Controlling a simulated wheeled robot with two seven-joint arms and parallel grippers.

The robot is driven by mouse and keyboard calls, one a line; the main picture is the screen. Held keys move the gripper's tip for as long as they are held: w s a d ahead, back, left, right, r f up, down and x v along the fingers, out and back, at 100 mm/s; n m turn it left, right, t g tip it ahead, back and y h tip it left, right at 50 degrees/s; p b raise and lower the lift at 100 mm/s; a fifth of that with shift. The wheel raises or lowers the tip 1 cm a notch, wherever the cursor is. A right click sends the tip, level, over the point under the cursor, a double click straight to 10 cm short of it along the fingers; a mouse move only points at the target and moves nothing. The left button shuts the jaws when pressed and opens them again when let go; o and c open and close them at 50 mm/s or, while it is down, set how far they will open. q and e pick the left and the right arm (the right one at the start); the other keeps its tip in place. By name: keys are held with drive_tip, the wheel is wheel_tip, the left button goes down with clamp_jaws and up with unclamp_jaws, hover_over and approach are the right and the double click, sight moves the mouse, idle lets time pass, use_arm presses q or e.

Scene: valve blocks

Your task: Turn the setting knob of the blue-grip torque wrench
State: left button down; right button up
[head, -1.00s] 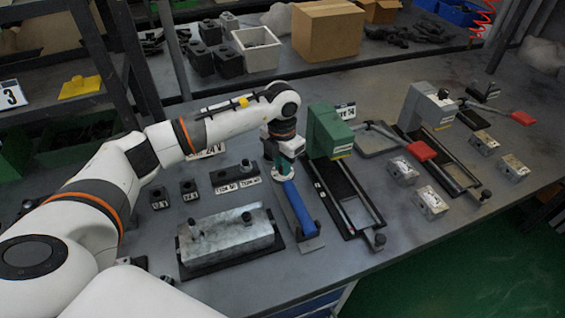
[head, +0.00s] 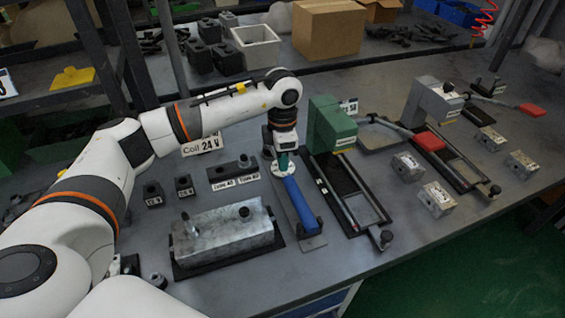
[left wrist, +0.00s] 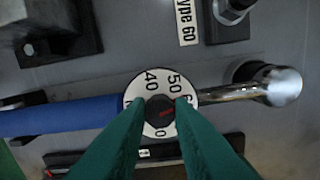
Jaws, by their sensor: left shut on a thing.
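The torque wrench lies on the bench with its blue grip (head: 302,206) toward the front edge; the grip also shows at the left in the left wrist view (left wrist: 65,116). A white numbered dial (left wrist: 151,83) sits between the grip and the chrome shaft (left wrist: 232,93). The small dark setting knob (left wrist: 160,110) with a red mark is at the dial's middle. My left gripper (left wrist: 160,114) points down over the dial, its green fingers on either side of the knob and shut on it. In the head view the left gripper (head: 282,160) hides the knob. My right gripper is out of view.
A metal block (head: 222,236) on a black base lies left of the wrench. A green fixture (head: 330,125) on a black rail stands close on the right, a grey one (head: 433,103) beyond. Several small metal blocks (head: 437,198) lie further right. A cardboard box (head: 328,30) stands behind.

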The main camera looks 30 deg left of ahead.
use_arm(q)
drive_tip(key=shift+m+b, duration=0.85)
drive_tip(key=shift+m, duration=0.75)
drive_tip(key=shift+r, duration=0.1)
drive_tip(key=c, duration=1.5)
unclamp_jaws()
drive_tip(key=shift+c, duration=0.2)
wheel_tip(320, 180, up, 12)
drive_tip(key=shift+b, duration=0.45)
drive_tip(key=shift+w, duration=0.1)
